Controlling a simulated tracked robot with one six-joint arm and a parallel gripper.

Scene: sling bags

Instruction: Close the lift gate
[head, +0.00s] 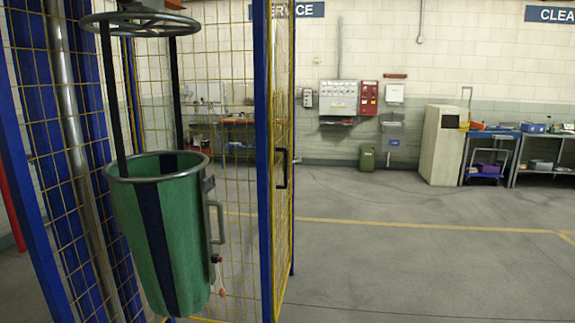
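The lift gate (280,150) is a yellow mesh panel in a blue frame, seen nearly edge-on in the middle left of the head view. A black pull handle (281,168) sits on it. It appears to stand swung out from the mesh cage; its hinge side and any latch cannot be made out. A green sling bag (160,230) with a dark blue stripe, a metal rim and a grey side handle hangs inside the cage, left of the gate. My gripper is not in view.
Blue posts and yellow mesh of the cage (50,130) fill the left. Open grey floor (420,240) with a yellow line lies to the right. A beige cabinet (442,145), a green bin (367,158) and workbenches (540,150) stand along the back wall.

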